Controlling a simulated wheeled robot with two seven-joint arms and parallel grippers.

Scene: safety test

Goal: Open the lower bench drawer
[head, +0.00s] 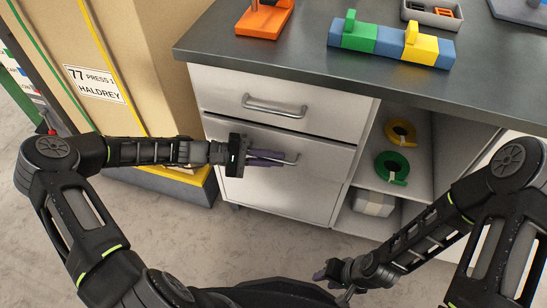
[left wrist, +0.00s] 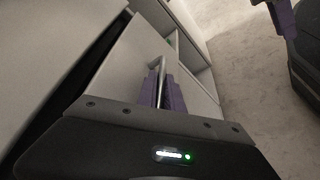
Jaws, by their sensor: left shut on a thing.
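The lower bench drawer (head: 300,185) is a pale grey front under the upper drawer (head: 230,88). Its bar handle (head: 291,161) is partly hidden by my left gripper (head: 266,158). The purple fingers of that gripper are shut on the handle. In the left wrist view the handle (left wrist: 162,64) runs between the fingers (left wrist: 162,88). A dark gap shows along the drawer's top edge; I cannot tell how far the front stands out. My right gripper (head: 334,282) is low at the bottom centre, away from the bench; its opening is unclear.
The dark bench top (head: 300,60) carries an orange part (head: 265,16), coloured blocks (head: 390,43) and a grey bin (head: 432,14). Open shelves to the right hold yellow (head: 400,131) and green (head: 392,167) rolls. A large carton (head: 150,50) stands left. Floor before the drawers is clear.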

